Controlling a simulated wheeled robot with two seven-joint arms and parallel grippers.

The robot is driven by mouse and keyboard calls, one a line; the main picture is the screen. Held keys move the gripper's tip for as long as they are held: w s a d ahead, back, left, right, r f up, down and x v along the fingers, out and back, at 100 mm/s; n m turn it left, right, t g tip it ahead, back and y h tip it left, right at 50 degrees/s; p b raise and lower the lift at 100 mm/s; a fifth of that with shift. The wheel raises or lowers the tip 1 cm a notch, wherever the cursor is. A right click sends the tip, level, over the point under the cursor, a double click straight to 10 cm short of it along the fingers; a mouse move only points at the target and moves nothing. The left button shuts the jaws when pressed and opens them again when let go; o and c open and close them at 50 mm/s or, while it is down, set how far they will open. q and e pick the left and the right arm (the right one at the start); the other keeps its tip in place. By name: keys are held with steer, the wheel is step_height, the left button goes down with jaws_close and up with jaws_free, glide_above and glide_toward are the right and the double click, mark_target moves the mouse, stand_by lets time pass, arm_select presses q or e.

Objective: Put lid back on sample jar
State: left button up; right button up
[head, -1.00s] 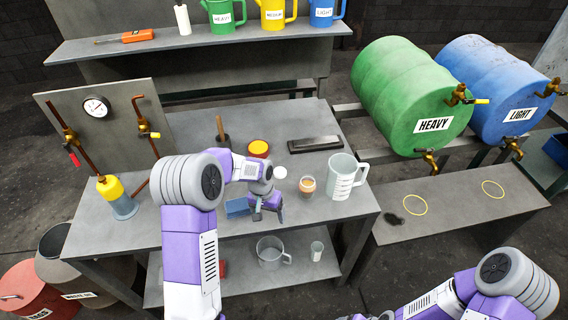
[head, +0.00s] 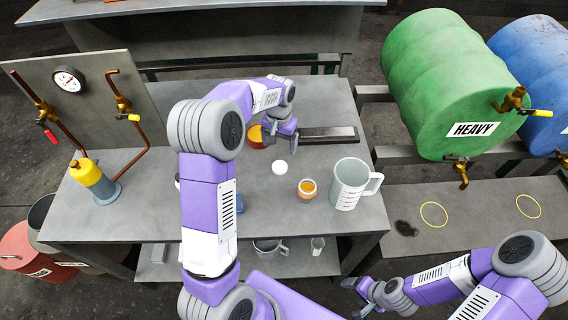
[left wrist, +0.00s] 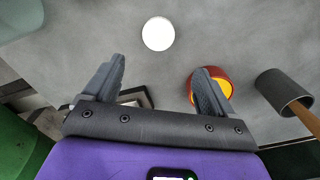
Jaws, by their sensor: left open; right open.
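The sample jar (head: 307,190) stands open-topped on the bench, with amber liquid in it. A small white round lid (head: 280,168) lies flat on the bench to the jar's left and a little behind; it also shows in the left wrist view (left wrist: 158,33), beyond the fingers. My left gripper (head: 281,148) is open and empty above the bench, just behind the lid and apart from it. In the left wrist view its fingers (left wrist: 158,82) are spread with nothing between them. My right gripper (head: 366,298) is open, low in front of the bench, away from the jar.
A clear measuring jug (head: 351,186) stands right of the jar. A red tin with yellow contents (head: 255,137) is close by my left gripper. A dark flat bar (head: 330,134) lies behind.

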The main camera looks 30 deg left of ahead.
mark_target(280, 166)
arm_select(q)
steer(key=shift+s+f+b, duration=0.55)
steer(key=shift+s+b, duration=0.05)
steer(key=shift+s, duration=0.1)
steer(key=shift+w+f, duration=0.35)
steer(key=shift+w, duration=0.1)
steer(key=shift+s+r, duration=0.2)
steer(key=shift+w+f, duration=0.1)
steer(key=shift+f, duration=1.15)
arm_select(e)
steer(key=shift+s+f, duration=0.15)
steer(key=shift+f, duration=0.4)
steer(key=shift+s+f, duration=0.15)
steer(key=shift+f, duration=0.35)
arm_select(q)
steer(key=shift+f, duration=0.1)
steer(key=f, duration=0.1)
steer(key=f+b, duration=0.1)
steer(key=f, duration=0.3)
steer(key=shift+s+d+b, duration=0.25)
steer(key=shift+b, duration=0.1)
arm_select(e)
steer(key=shift+f, duration=0.6)
